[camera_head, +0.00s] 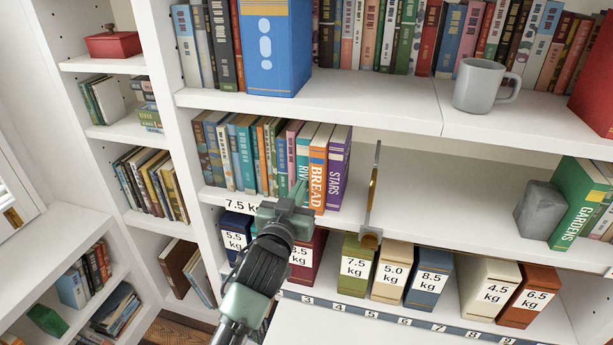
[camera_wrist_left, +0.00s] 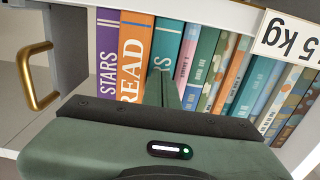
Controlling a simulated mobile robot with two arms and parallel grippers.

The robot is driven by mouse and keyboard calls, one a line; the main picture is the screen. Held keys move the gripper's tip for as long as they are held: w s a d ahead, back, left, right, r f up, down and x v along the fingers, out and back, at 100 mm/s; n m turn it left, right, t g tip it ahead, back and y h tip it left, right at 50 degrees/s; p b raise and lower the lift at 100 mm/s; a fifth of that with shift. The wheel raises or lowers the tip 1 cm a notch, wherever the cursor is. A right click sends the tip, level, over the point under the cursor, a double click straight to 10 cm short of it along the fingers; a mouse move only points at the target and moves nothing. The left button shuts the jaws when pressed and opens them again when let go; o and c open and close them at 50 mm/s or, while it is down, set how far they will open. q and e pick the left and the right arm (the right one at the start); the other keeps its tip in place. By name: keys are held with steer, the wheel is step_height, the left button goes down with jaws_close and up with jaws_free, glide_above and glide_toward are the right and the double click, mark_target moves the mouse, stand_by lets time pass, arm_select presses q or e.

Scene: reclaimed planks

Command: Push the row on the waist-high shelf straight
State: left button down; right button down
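A row of books (camera_head: 246,155) stands upright on the middle shelf (camera_head: 440,205), with orange BREAD (camera_head: 317,175) and purple STARS (camera_head: 339,170) at its right end. BREAD and STARS look thicker than the thin books to the left; I cannot tell exactly how far each spine stands out. My left gripper (camera_head: 298,192) is in front of the row near the teal book beside BREAD, hiding its lower part. In the left wrist view its green fingers (camera_wrist_left: 164,90) are together, before the teal book (camera_wrist_left: 167,42), with nothing visible between them. Contact is unclear. My right gripper is not in view.
A thin upright panel with a brass handle (camera_head: 373,190) stands right of STARS; the handle also shows in the left wrist view (camera_wrist_left: 36,75). A grey block (camera_head: 540,211) and green GARDENS book (camera_head: 577,200) stand far right. Weight-labelled boxes (camera_head: 357,265) fill the shelf below.

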arm_select(q)
steer(key=p+v, duration=0.2)
steer(key=v, duration=0.2)
stand_by(0.6)
